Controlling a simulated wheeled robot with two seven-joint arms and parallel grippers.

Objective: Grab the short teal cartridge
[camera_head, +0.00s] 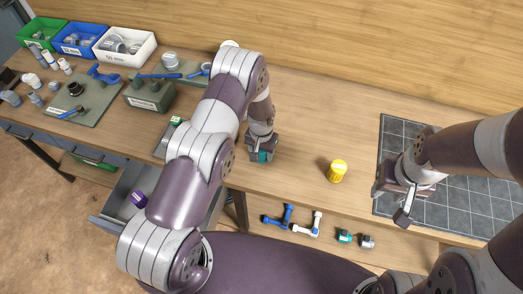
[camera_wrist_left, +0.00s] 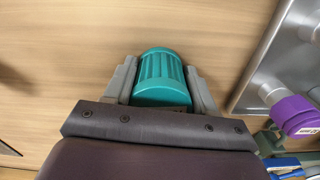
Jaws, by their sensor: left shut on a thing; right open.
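A ribbed teal cartridge (camera_wrist_left: 160,78) sits between the two grey fingers of my left gripper (camera_wrist_left: 162,88) in the left wrist view. In the head view my left gripper (camera_head: 262,150) is low over the middle of the wooden table, shut on the teal cartridge (camera_head: 263,157), of which only a small part shows. I cannot tell whether the cartridge touches the table. My right gripper (camera_head: 394,203) is open and empty over the dark tiled mat at the right.
A yellow cartridge (camera_head: 337,171) stands on the table between my grippers. A purple cartridge (camera_head: 138,199) is in the open drawer (camera_head: 112,207). A shelf below holds a blue valve (camera_head: 280,217), a white one (camera_head: 309,225) and a small teal part (camera_head: 344,236). Bins (camera_head: 126,45) stand back left.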

